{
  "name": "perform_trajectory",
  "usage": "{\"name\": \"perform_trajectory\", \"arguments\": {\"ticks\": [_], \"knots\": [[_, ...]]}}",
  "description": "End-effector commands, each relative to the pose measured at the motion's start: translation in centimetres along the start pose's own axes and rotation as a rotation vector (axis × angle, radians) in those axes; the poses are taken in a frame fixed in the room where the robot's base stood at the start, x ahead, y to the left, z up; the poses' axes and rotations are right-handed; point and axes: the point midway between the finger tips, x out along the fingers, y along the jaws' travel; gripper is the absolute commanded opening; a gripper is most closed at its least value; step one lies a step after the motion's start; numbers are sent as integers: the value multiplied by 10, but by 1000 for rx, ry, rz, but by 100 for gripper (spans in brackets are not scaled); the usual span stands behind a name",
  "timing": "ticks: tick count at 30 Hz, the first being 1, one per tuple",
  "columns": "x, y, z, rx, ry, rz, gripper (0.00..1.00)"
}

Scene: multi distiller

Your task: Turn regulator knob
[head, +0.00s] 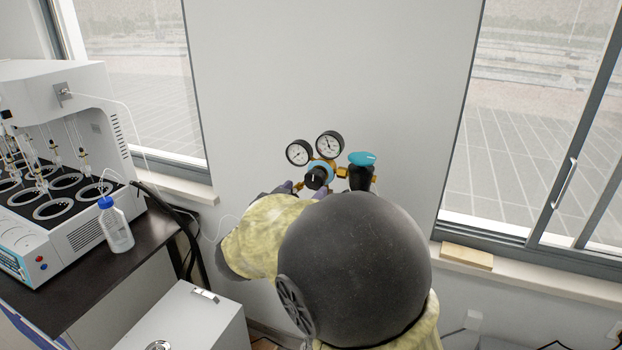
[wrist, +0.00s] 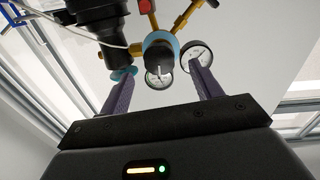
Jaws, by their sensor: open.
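The regulator's black knob (head: 317,178) with a blue ring behind it faces me at the wall. It also shows in the wrist view (wrist: 160,60), with a white mark on its face. Two round white gauges, left (head: 298,153) and right (head: 329,144), stand above it. My gripper (wrist: 160,70) is open and empty. Its purple fingers straddle the knob in the wrist view, with visible gaps on both sides. I cannot tell how deep the fingertips reach. In the head view my arm hides most of the gripper.
A blue-topped black valve (head: 362,160) sits right of the knob, close to one finger in the wrist view. A white distiller (head: 80,120) and a plastic bottle (head: 115,226) stand on the dark bench at left. A white box (head: 190,320) stands below. Windows flank the wall.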

Motion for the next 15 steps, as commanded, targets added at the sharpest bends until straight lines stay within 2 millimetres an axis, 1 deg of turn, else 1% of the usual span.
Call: {"name": "perform_trajectory", "arguments": {"ticks": [1,3,6,10,15], "knots": [[10,1,-2,-2,1,3,64],[21,1,-2,-1,0,4,64],[34,1,-2,-1,0,2,64],[44,0,0,-1,0,0,64],[46,0,0,0,0,0,64]]}}
